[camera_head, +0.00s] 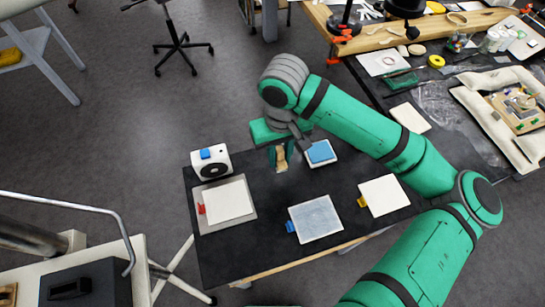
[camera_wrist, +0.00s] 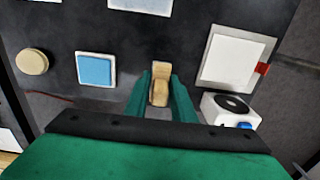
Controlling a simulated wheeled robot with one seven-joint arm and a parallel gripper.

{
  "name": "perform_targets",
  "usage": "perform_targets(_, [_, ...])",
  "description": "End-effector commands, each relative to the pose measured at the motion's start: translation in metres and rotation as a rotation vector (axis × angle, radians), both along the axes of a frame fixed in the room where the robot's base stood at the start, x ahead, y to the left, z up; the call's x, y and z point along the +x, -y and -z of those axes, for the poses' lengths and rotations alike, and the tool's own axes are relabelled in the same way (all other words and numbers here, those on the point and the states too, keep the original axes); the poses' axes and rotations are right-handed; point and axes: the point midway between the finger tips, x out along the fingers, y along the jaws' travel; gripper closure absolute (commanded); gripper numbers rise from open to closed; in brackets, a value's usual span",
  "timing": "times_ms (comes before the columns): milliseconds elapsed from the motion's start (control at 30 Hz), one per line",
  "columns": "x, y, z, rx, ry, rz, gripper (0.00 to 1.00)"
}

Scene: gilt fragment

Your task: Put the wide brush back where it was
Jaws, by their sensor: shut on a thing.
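The wide brush, a pale wooden piece (camera_head: 281,162), is between the fingers of my gripper (camera_head: 281,153), over the far part of the black table (camera_head: 265,215). In the wrist view the brush (camera_wrist: 161,72) sticks out past the green fingers (camera_wrist: 160,92), which are closed on its sides. Whether its lower end touches the table I cannot tell. A white square mat with a red tag (camera_head: 226,202) lies to the left, a grey-blue one with a blue tag (camera_head: 316,219) nearer the front, and a white one with a yellow tag (camera_head: 383,196) to the right.
A white box with a black disc and blue top (camera_head: 210,162) stands at the far left corner. A blue pad on a white tile (camera_head: 320,152) lies right of my gripper. A round tan piece (camera_wrist: 32,62) shows in the wrist view. A cluttered workbench (camera_head: 440,85) is beyond, right.

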Motion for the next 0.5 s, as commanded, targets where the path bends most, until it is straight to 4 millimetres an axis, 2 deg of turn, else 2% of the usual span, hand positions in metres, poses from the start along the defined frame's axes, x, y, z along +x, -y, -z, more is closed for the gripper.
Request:
perform_targets(33, [0.006, -0.003, 0.01, 0.0, -0.004, 0.001, 0.95])
perform_targets(200, [0.025, -0.011, 0.035, 0.0, -0.003, 0.0, 0.95])
perform_targets(500, [0.037, -0.017, 0.052, 0.0, -0.002, -0.003, 0.95])
